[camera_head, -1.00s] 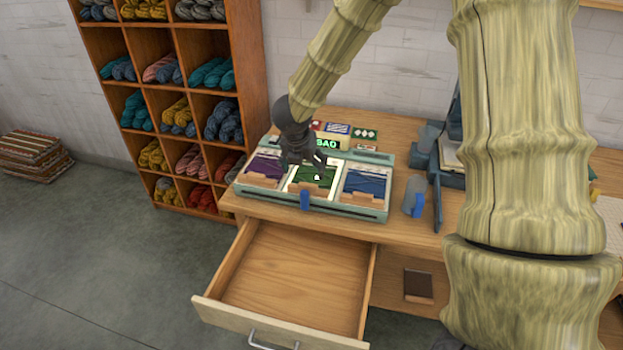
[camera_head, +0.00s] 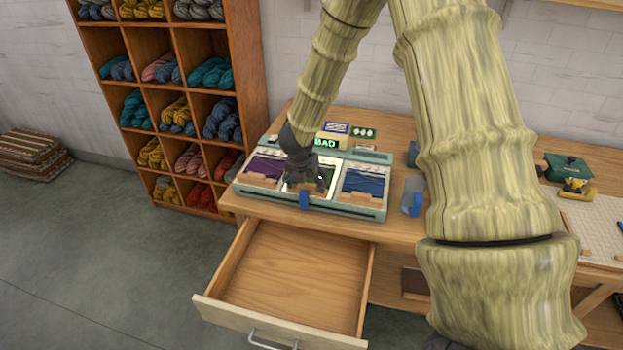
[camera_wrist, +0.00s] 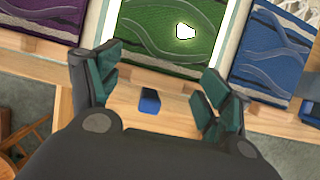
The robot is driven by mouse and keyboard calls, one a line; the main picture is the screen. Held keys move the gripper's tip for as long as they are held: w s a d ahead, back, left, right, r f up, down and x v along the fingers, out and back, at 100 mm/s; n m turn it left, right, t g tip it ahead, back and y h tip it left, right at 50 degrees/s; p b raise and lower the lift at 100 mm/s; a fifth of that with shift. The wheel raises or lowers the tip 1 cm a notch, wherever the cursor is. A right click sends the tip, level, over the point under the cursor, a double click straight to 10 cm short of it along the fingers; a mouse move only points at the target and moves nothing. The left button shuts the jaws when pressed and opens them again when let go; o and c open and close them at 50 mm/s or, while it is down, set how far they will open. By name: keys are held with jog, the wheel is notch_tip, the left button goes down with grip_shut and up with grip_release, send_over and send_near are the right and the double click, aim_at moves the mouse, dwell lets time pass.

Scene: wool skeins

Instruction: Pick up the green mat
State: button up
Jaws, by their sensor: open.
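The green mat (camera_wrist: 160,35) lies in the middle slot of a pale tray-like holder (camera_head: 348,209), with a wavy raised pattern and a small bright white patch on it. A purple mat (camera_head: 265,167) lies to its left and a blue mat (camera_head: 363,183) to its right. My gripper (camera_wrist: 160,105) is open and empty, its fingers spread at the near edge of the green mat. In the head view my gripper (camera_head: 312,186) hides most of the green mat. I cannot tell whether the fingers touch it.
A blue tab (camera_head: 304,199) sits at the holder's front. An open, empty wooden drawer (camera_head: 290,280) juts out below. Shelves of wool skeins (camera_head: 180,110) stand at left.

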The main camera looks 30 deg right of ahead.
jog(key=shift+f, duration=0.1)
jog(key=c, duration=1.1)
jog(key=shift+s, duration=0.1)
jog(key=shift+c, duration=0.2)
